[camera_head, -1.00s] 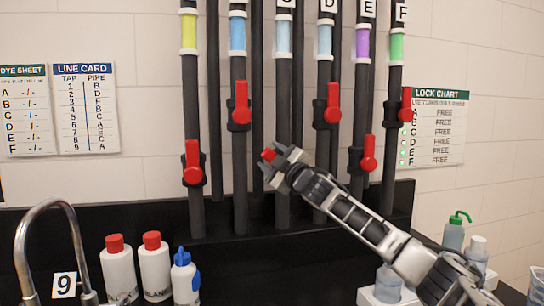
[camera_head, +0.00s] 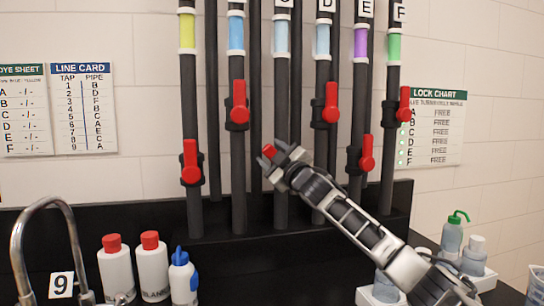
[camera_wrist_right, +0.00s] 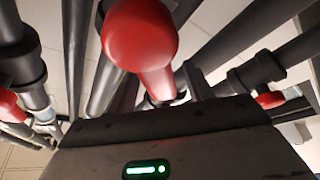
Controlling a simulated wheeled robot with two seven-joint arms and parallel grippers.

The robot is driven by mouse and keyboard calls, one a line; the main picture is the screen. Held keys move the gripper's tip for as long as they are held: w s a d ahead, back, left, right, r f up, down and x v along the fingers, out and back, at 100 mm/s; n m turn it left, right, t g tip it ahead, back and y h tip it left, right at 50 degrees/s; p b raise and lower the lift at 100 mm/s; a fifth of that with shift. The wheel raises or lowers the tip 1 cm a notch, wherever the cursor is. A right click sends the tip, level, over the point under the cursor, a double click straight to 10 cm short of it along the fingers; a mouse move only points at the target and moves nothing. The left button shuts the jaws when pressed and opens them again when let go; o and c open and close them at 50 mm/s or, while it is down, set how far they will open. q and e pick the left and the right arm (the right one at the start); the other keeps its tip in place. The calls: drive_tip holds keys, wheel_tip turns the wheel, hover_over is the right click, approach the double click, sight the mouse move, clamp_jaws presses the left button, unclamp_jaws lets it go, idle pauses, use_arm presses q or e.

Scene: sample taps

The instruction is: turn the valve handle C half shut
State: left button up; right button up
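Pipe C (camera_head: 281,80) is the dark pipe with a pale blue band. Its red valve handle (camera_head: 268,151) shows only as a small red piece at my right gripper (camera_head: 283,154); the rest and the valve body are hidden behind the gripper. In the right wrist view the red handle (camera_wrist_right: 140,40) is large and close, just beyond the dark gripper housing (camera_wrist_right: 170,150). The fingertips do not show there, so I cannot tell whether they are closed on the handle. My left gripper is not in view.
Red handles of A (camera_head: 190,162), B (camera_head: 239,102), D (camera_head: 331,103), E (camera_head: 367,153) and F (camera_head: 404,104) stand close by on neighbouring pipes. A curved tap (camera_head: 45,210) and bottles (camera_head: 152,268) stand at lower left. A white tray (camera_head: 483,282) holds bottles at right.

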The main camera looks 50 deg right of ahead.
drive_tip(key=shift+s+a+f+b, duration=0.1)
drive_tip(key=shift+s+f+b, duration=0.25)
drive_tip(key=shift+s+b, duration=0.1)
use_arm(q)
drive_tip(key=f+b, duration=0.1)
drive_tip(key=b, duration=0.1)
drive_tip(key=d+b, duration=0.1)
drive_tip(key=b, duration=0.1)
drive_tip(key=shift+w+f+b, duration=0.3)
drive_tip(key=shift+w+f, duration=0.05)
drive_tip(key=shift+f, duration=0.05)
use_arm(e)
drive_tip(key=v, duration=1.4)
drive_tip(key=shift+s+a, duration=0.2)
drive_tip(key=shift+s, duration=0.25)
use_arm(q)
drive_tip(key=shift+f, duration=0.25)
use_arm(e)
drive_tip(key=shift+r, duration=0.15)
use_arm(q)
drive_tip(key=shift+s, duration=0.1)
